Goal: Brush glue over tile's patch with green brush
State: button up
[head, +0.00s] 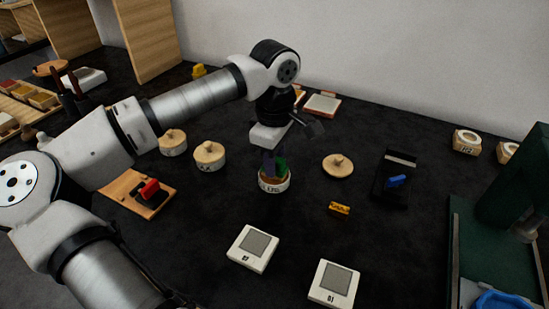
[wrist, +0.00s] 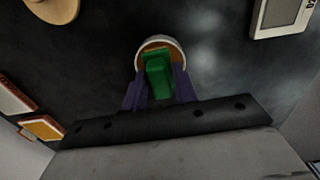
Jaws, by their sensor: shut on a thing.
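My gripper (head: 272,158) points down over an open white-walled pot (head: 274,185) with amber-brown contents. It is shut on the green brush (head: 281,167), whose lower end is inside the pot. The wrist view shows the green brush (wrist: 158,74) between my purple fingers (wrist: 158,88), with the pot's rim (wrist: 160,41) around its far end. The bristles are hidden. Two white tiles with grey square patches lie in front, a left tile (head: 235,256) and a right tile (head: 321,294). The left tile's number is too small to read surely; the right one seems to read 01.
A loose wooden lid (head: 338,165) lies right of the pot; lidded pots (head: 209,155) stand left. A red-handled tool (head: 150,190) on a board, a yellow block (head: 339,208), a blue-handled thing (head: 396,181) and a green press (head: 510,190) stand around. Bare black table lies between pot and tiles.

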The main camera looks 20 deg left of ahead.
dwell(0.4)
jog(key=shift+r+p, duration=2.1)
jog(key=shift+r, duration=1.4)
